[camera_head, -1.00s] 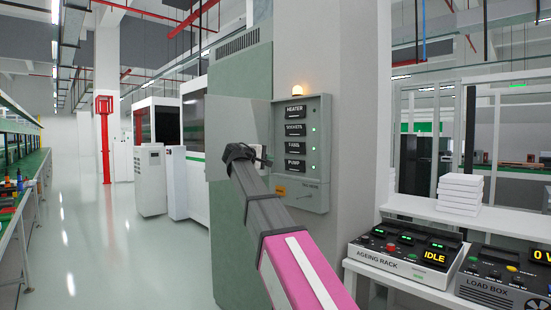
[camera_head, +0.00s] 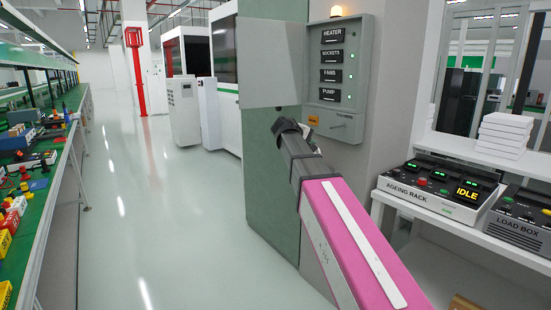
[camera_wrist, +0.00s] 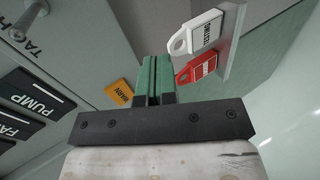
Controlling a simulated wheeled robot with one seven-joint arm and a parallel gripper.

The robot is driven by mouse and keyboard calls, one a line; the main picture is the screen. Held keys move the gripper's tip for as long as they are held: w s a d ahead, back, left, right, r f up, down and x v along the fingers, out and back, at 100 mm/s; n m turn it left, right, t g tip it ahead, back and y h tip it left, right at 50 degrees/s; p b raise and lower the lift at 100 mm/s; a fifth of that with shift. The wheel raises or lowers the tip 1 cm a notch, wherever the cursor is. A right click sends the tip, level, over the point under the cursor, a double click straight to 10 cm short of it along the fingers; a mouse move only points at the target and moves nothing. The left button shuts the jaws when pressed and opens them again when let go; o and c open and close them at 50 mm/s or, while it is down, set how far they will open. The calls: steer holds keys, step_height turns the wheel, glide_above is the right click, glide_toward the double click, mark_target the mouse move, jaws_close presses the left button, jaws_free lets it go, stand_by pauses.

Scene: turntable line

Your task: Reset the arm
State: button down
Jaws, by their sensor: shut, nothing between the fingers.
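My arm, with a pink link, reaches up from the bottom right in the head view to a dark wrist (camera_head: 288,130) just below and left of the grey control panel (camera_head: 340,75). My gripper shows in the wrist view (camera_wrist: 154,75) as two green fingers closed together, with nothing between them. In the head view the fingers are mostly hidden behind the wrist.
In the wrist view, a white tag (camera_wrist: 203,33) and a red tag (camera_wrist: 197,66) are right of the fingers, and an orange label (camera_wrist: 120,92) is left. The ageing rack (camera_head: 437,188) reads IDLE beside the load box (camera_head: 518,218). A green bench (camera_head: 35,190) lines the left; the aisle is clear.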

steer(key=s+d+f+m+g+y, duration=0.1)
steer(key=s+f, duration=0.2)
steer(key=f, duration=0.4)
steer(key=s+d+f+g+y, duration=0.1)
steer(key=s+d+f, duration=0.1)
steer(key=f, duration=0.5)
steer(key=s+f+m+g+y, duration=0.2)
steer(key=s+f+y, duration=0.2)
steer(key=s+f, duration=0.8)
steer(key=s+f+m+g+y, duration=0.3)
steer(key=s+f, duration=0.9)
steer(key=f, duration=0.5)
steer(key=shift+d+m+g+y, duration=0.3)
steer(key=shift+d+y, duration=0.1)
steer(key=shift+d, duration=0.05)
stand_by(1.2)
